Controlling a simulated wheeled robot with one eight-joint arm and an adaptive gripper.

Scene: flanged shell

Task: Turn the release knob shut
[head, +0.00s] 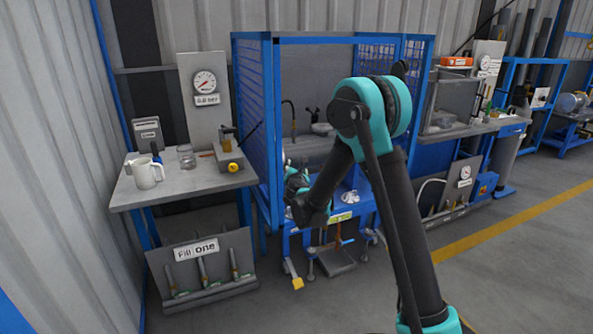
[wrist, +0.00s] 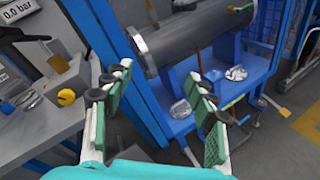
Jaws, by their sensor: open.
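A yellow knob (head: 233,167), the only knob I can make out on the left bench and likely the release knob, sits on the front of a small block (head: 228,153). It also shows in the wrist view (wrist: 66,97), left of my gripper and apart from it. Whether it is turned open or shut I cannot tell. My gripper (wrist: 158,84) is open and empty, its green-padded fingers spread in front of the blue stand. In the head view my arm hides most of it. The grey flanged shell (wrist: 190,38) lies on the stand beyond the fingers.
The bench (head: 190,188) also carries a white mug (head: 145,173) and a glass jar (head: 186,157). A gauge (head: 205,82) marked in bar stands behind them. A blue post (wrist: 112,62) rises between bench and stand. A yellow pedal (head: 297,283) is near the floor.

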